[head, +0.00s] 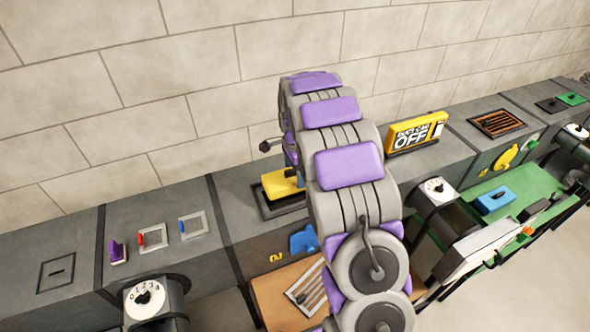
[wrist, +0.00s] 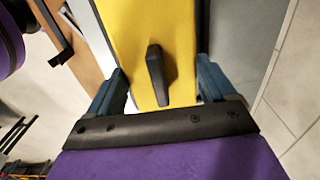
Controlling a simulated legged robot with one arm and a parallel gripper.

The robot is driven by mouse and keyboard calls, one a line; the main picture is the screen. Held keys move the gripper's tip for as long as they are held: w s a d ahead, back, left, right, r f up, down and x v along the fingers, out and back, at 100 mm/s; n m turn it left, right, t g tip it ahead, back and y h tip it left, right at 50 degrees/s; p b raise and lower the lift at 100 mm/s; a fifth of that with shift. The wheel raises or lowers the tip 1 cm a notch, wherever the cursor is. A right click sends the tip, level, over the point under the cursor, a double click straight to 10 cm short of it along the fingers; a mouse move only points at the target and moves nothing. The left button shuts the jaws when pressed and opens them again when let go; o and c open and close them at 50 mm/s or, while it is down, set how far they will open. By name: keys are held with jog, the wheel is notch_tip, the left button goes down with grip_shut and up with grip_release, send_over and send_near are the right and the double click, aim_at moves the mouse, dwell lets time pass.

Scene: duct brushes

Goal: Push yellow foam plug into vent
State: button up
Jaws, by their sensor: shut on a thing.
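The yellow foam plug (head: 279,184) with a black handle is at a dark rectangular vent opening (head: 267,209) on top of the grey duct. I cannot tell how deep it sits. In the wrist view the plug (wrist: 135,30) fills the top middle, its black handle pointing toward my gripper. My gripper (wrist: 162,80) is shut on the plug, with one blue-grey finger at each side of it. In the head view my purple and grey arm hides most of the gripper and the right side of the vent.
A dial (head: 145,298) and small red, blue and purple handled pieces are at the left. An orange-brown grille (head: 497,123) lies at the right. The brick wall stands close behind.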

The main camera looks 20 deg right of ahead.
jog(key=shift+d+f, duration=0.15)
jog(key=shift+f, duration=2.9)
jog(key=o, duration=1)
jog(key=shift+o, duration=0.2)
